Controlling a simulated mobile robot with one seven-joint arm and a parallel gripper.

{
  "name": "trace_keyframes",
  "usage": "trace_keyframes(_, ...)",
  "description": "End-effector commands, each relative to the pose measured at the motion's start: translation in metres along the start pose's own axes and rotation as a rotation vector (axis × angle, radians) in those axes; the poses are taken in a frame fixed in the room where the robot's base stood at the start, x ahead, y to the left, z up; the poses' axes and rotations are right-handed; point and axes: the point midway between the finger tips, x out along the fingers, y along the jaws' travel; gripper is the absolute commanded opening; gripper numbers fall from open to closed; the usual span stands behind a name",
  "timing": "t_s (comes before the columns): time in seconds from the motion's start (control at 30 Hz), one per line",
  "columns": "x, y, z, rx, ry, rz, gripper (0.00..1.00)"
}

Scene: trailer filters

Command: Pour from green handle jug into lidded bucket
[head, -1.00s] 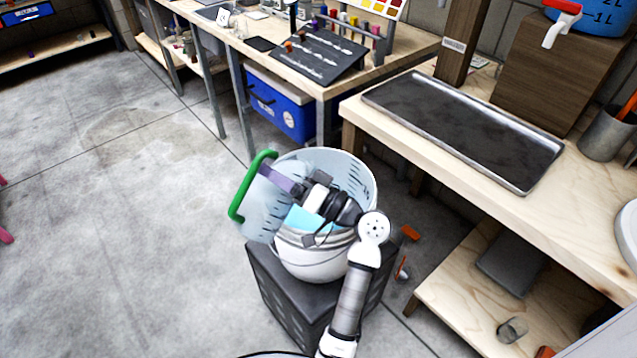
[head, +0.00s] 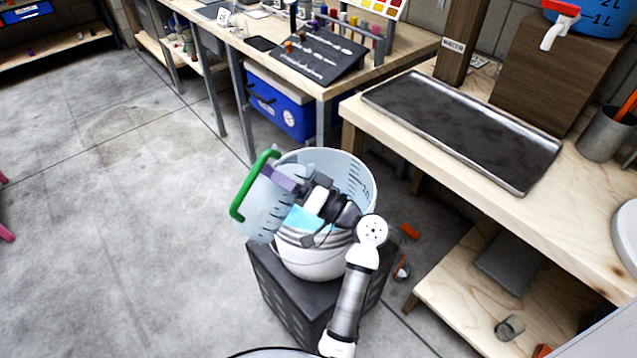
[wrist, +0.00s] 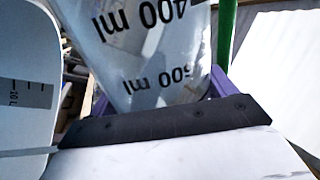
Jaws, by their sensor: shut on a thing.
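The clear jug with a green handle (head: 252,183) is tilted over the left rim of the bucket in the head view. Its clear wall with upside-down ml marks fills the middle of the wrist view (wrist: 150,55). My gripper (head: 285,178) is shut on the jug, its purple fingers against the jug wall. The white bucket (head: 310,262) stands on a dark crate with its top open in view and light blue contents (head: 303,219) inside. Its scale wall also shows at the left of the wrist view (wrist: 25,95). My wrist hides part of the bucket's opening. I cannot tell whether liquid is flowing.
The dark crate (head: 290,308) stands on the concrete floor. A wooden bench with a metal tray (head: 460,130) is close on the right. A blue box (head: 280,105) sits under the back bench. The floor at left is clear.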

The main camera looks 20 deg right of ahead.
Motion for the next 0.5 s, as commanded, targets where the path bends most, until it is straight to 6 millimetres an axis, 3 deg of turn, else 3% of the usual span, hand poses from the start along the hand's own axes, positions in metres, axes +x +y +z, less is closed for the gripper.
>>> trace_keyframes(0.5,0.0001,-0.0004,-0.0016,0.034,0.016,-0.003,0.12)
